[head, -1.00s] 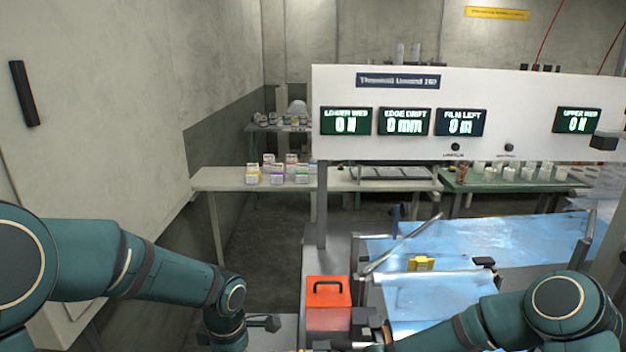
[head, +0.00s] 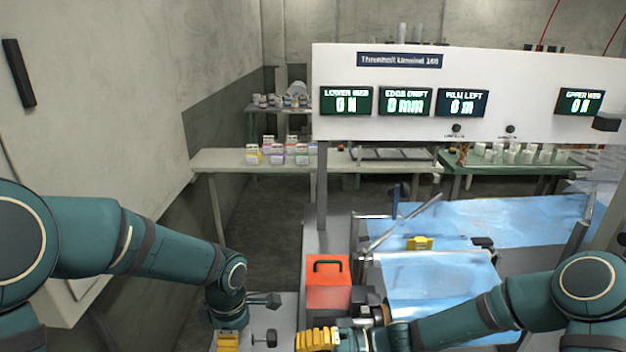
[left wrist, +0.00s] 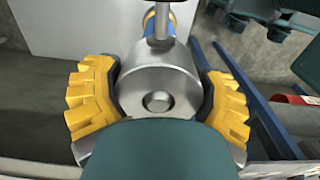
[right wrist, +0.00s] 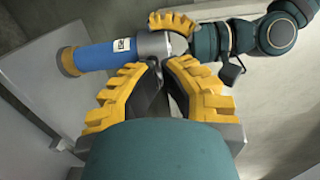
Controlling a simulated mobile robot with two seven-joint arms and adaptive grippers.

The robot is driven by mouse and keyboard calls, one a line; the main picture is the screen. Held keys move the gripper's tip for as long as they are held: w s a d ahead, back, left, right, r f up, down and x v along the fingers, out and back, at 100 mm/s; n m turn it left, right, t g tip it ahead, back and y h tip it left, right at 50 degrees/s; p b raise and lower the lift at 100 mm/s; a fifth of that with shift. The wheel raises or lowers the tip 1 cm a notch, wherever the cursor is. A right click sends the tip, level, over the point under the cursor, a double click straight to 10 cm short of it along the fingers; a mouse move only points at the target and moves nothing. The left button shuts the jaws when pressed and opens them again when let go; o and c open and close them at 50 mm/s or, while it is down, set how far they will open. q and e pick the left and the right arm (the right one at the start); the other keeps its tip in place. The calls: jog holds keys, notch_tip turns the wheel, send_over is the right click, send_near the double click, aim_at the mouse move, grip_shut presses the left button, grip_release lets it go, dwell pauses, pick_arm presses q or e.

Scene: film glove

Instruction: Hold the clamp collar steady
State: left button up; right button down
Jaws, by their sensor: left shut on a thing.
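The clamp collar (left wrist: 155,88) is a thick grey metal ring with a round centre in the left wrist view. My left gripper (left wrist: 158,95) is shut on it, one yellow ribbed finger on each side. The right wrist view shows the collar (right wrist: 152,44) at the end of a blue cylinder (right wrist: 98,55) with a white label and a yellow-brown end band. One left finger shows above it there. My right gripper (right wrist: 163,66) has its fingertips together just below the collar; I cannot tell whether they touch it. In the head view, my right gripper (head: 318,339) is at bottom centre.
A red-orange toolbox (head: 328,284) stands on the machine's grey deck, behind my right gripper. A small dark knobbed fitting (head: 265,338) lies between my grippers. Blue film (head: 430,283) spreads to the right, with a yellow block (head: 418,243). A display panel (head: 470,125) spans the back.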

jog(key=shift+d, duration=0.65)
jog(key=c, duration=0.5)
grip_release()
jog(key=n+g+h, duration=0.2)
jog(key=n+h, duration=0.2)
jog(key=n, duration=1.3)
send_near(272, 338)
jog(key=x, duration=0.7)
jog(key=w+f+x, duration=0.1)
jog(key=x, duration=0.2)
jog(key=shift+a+f, duration=0.1)
jog(key=shift+f, duration=0.1)
jog(key=c, duration=1.2)
